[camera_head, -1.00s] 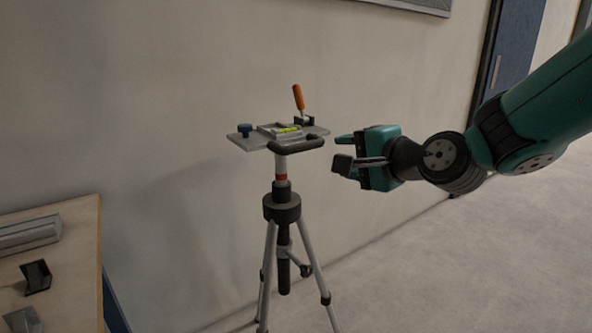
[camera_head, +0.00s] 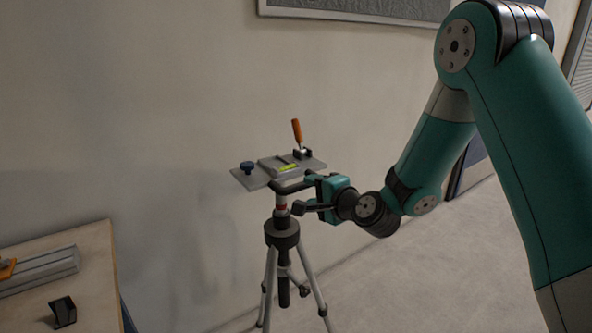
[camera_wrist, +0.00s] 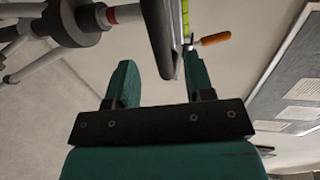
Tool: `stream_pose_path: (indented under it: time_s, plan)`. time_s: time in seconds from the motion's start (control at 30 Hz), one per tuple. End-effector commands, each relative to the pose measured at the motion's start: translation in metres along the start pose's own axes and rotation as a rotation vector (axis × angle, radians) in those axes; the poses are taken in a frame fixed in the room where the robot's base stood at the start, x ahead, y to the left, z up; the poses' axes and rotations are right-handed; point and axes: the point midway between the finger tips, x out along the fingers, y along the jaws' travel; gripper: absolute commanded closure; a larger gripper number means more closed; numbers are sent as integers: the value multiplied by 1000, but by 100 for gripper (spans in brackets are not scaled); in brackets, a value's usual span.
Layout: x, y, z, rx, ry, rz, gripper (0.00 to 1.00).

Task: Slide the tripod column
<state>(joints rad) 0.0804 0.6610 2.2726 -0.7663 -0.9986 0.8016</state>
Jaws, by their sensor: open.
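The tripod (camera_head: 282,234) stands upright with legs spread. Its pale column (camera_head: 281,199) with a red band rises from the dark collar to a tilted grey plate (camera_head: 250,178). A black handle (camera_head: 292,187) runs along the plate's near edge. My gripper (camera_head: 303,194) is open and empty at the column's right, just under the plate, with its upper finger close to the handle's right end. In the wrist view, the dark handle (camera_wrist: 160,45) shows between the two spread fingers (camera_wrist: 160,78), nearer the right one. The column's red band (camera_wrist: 124,13) lies to the left. Contact cannot be told.
The plate carries a yellow-green level vial (camera_head: 288,167), a blue knob (camera_head: 248,168) and an orange-handled lever (camera_head: 297,131). A wooden table (camera_head: 95,262) with a grey rail stands at lower left. The wall is close behind; the floor at right is clear.

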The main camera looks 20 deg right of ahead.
Motion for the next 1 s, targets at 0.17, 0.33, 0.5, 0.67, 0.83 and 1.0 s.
stream_pose_path:
  time_s: [0.17,0.33,0.5,0.67,0.83,1.0]
  plan:
    - [34,-7,1,-1,-2,0,52]
    - [59,-4,1,-1,-2,-1,52]
    - [71,-2,1,-2,-1,-2,52]
    - [73,0,0,0,0,-1,52]
    - [73,0,0,0,0,-1,61]
    - [73,0,0,0,0,-1,100]
